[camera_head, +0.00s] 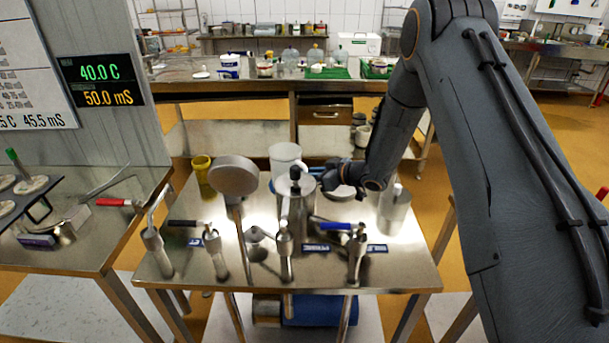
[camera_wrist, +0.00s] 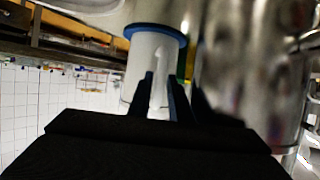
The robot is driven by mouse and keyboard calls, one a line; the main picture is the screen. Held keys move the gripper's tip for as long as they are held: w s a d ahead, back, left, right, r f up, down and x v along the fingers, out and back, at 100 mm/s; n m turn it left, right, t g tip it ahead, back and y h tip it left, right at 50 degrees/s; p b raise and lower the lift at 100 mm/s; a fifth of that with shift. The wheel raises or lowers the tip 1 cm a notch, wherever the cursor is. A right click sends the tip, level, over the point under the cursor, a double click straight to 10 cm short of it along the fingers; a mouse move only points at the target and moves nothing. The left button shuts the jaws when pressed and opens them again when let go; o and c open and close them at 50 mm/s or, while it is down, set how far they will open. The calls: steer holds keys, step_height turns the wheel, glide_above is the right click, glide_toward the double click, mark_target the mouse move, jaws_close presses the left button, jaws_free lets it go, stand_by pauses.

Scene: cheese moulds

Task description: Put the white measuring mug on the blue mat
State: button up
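The white measuring mug (camera_head: 285,156) is near the back of the steel table, partly hidden by a steel vessel. It also shows, upside down, in the wrist view (camera_wrist: 152,62), with a blue band at its base end. My gripper (camera_head: 318,178) is at the mug's right side in the head view. In the wrist view my gripper's fingers (camera_wrist: 160,80) stand on either side of the white handle (camera_wrist: 159,92). Whether they press on it is unclear. I cannot tell whether the mug is lifted. I cannot make out the blue mat for certain.
A steel vessel (camera_head: 296,212) stands close in front of the mug. A disc-topped tool (camera_head: 233,176), a yellow cup (camera_head: 203,172) and a steel cylinder (camera_head: 394,212) are nearby. Several valve-like steel parts line the front of the steel table (camera_head: 400,275). A side table (camera_head: 85,255) is at left.

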steer(key=s+d+r+m+h+b, duration=0.1)
steer(key=s+d+r+m+h, duration=0.3)
steer(key=s+d, duration=0.45)
steer(key=s+d+r+m+h+b, duration=0.2)
steer(key=s+d+r+m+h, duration=0.25)
steer(key=d, duration=0.65)
steer(key=s+a+m+g+h, duration=0.1)
steer(key=s+g, duration=0.5)
steer(key=s, duration=1.7)
steer(key=shift+s+a+f+m+h, duration=0.3)
steer(key=shift+a+m+h, duration=0.1)
steer(key=shift+m+h, duration=0.25)
steer(key=shift+a, duration=0.1)
